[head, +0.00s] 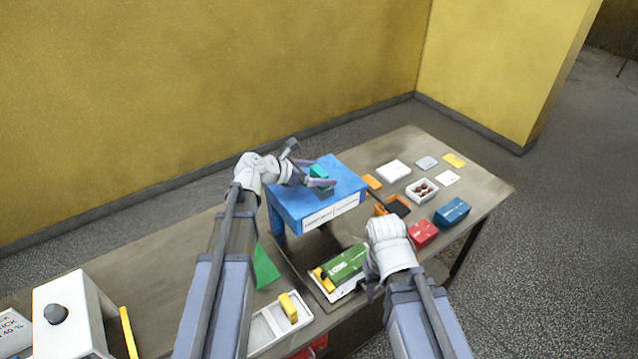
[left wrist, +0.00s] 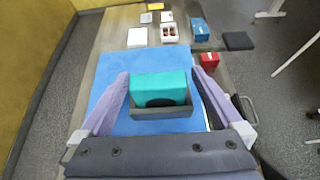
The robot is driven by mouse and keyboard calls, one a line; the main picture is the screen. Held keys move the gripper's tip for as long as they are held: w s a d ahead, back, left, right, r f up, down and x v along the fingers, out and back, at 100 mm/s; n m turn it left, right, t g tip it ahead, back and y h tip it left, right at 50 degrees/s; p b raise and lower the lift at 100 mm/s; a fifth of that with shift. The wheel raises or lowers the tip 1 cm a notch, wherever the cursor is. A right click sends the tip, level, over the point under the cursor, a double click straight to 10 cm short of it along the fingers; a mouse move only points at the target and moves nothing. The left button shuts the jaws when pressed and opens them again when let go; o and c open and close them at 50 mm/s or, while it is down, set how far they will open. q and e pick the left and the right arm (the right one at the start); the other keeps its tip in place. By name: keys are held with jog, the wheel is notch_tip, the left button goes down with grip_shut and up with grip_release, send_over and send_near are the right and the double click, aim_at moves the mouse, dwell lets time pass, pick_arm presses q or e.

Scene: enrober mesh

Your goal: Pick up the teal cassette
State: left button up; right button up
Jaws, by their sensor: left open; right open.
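The teal cassette (head: 319,171) sits in a dark grey holder (head: 325,190) on top of the blue stand (head: 345,172). In the left wrist view the teal cassette (left wrist: 160,86) stands in the holder (left wrist: 160,113), with a dark rounded mark on its near face. My left gripper (head: 320,172) is open, with its lilac fingers on either side of the cassette. In the left wrist view a gap shows between each finger and the cassette. My right gripper (head: 375,287) is low beside the green box (head: 346,262), its fingers partly hidden by its white wrist.
A red box (head: 424,233), a blue box (head: 452,212) and a white tray with brown balls (head: 422,190) stand on the table's right part. A white box with a grey knob (head: 72,315) is at the lower left. Bare tabletop (head: 160,255) lies left of the stand.

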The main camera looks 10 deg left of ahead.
pick_arm(q)
jog(key=b+x, duration=0.1)
jog(key=x, duration=0.2)
jog(key=shift+w+f, duration=0.25)
jog(key=shift+r, duration=0.1)
jog(key=c, duration=1.3)
jog(key=shift+o, duration=0.2)
notch_tip(320, 180, up, 10)
jog(key=p, duration=0.9)
jog(key=shift+p, duration=0.4)
